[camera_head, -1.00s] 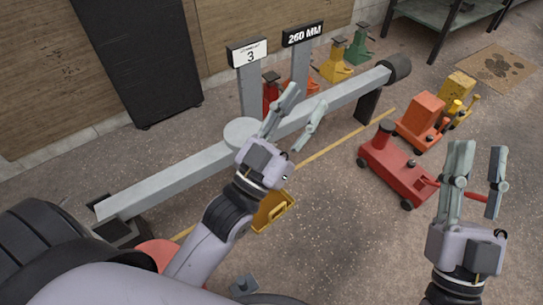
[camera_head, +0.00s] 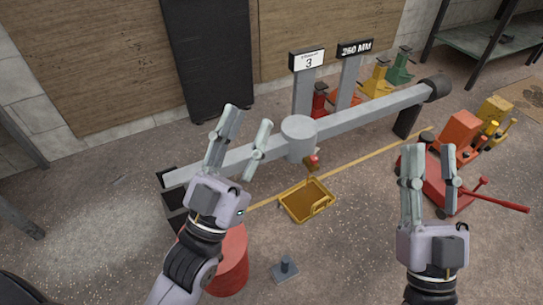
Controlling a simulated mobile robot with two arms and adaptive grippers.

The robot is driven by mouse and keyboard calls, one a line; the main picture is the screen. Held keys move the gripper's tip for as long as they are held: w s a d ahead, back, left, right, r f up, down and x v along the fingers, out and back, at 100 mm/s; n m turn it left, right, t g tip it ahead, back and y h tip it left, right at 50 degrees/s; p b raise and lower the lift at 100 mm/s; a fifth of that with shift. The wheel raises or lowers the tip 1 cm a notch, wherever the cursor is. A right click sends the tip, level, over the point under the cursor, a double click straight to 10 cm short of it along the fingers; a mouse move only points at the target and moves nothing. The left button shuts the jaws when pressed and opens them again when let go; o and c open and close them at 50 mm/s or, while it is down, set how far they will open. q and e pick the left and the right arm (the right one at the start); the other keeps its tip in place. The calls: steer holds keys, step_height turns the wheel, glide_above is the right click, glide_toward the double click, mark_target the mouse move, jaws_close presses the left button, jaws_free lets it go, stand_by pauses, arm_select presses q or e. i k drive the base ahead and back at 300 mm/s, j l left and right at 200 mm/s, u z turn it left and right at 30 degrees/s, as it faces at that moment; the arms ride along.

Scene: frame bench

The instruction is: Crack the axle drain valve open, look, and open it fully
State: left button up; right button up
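The grey axle beam (camera_head: 365,116) runs from lower left to upper right, with a round grey housing (camera_head: 299,139) near its middle. A small valve with a red knob (camera_head: 314,161) and a brassy body shows just below the housing's right side; how far it is turned is too small to tell. A yellow tray (camera_head: 306,197) lies on the floor below it. My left gripper (camera_head: 247,125) is open and empty, left of the housing, covering part of the beam. My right gripper (camera_head: 431,152) is open and empty, to the right, in front of a red floor jack.
A red drum (camera_head: 232,262) stands at the lower left, partly behind my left arm. A small grey block with a post (camera_head: 286,270) lies on the floor. The red floor jack (camera_head: 480,197) has a long handle. Stands and sign posts (camera_head: 348,82) stand behind the beam.

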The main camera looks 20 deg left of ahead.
mark_target(313, 160)
steer(key=i+l+u, duration=0.1)
steer(key=u, duration=0.35)
steer(key=l+u, duration=0.15)
steer(key=u, duration=0.35)
steer(key=i+l+u, duration=0.1)
steer(key=u, duration=0.35)
steer(key=l+u, duration=0.25)
steer(key=u, duration=0.2)
